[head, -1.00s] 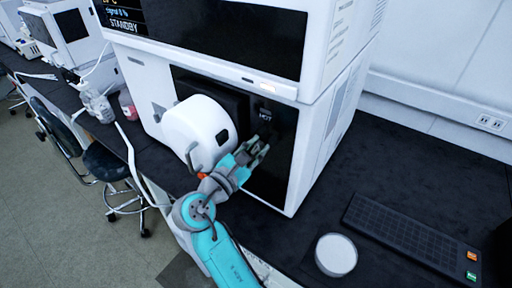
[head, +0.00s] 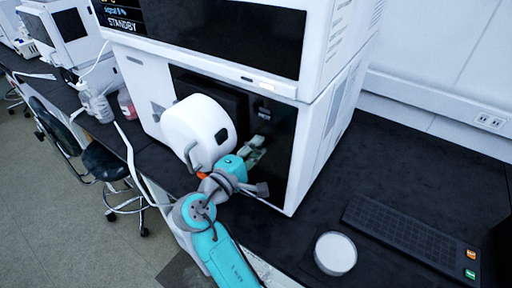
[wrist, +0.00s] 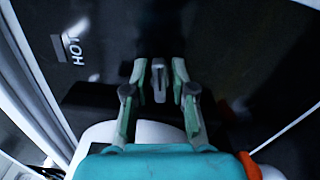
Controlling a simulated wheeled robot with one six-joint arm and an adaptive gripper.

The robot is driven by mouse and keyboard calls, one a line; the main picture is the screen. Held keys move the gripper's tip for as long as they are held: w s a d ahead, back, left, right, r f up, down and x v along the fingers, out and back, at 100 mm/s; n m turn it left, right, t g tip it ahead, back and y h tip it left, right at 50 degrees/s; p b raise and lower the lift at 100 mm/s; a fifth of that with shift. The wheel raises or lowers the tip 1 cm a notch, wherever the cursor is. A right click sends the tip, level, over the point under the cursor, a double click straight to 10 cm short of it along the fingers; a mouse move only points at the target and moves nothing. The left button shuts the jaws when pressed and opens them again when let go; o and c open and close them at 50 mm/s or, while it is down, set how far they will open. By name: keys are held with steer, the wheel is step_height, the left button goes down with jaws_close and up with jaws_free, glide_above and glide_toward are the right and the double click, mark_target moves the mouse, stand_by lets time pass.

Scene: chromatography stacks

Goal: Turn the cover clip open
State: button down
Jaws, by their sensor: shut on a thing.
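The cover clip (wrist: 159,82) is a small grey upright tab on the black front panel in the wrist view. In the head view my gripper (head: 258,143) reaches against the dark panel, right of the white round housing (head: 190,132). The clip cannot be made out there, behind the fingers.
The dark panel (head: 283,150) belongs to a white stacked instrument (head: 312,165). A "HOT" label (wrist: 76,48) lies left of the fingers in the wrist view. A white round container (head: 336,253) and a keyboard (head: 410,235) stand on the black bench, right.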

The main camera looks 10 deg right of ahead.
steer(key=shift+f+m, duration=0.1)
steer(key=shift+m, duration=1)
steer(key=c, duration=1.2)
jaws_free()
steer(key=v, duration=1.2)
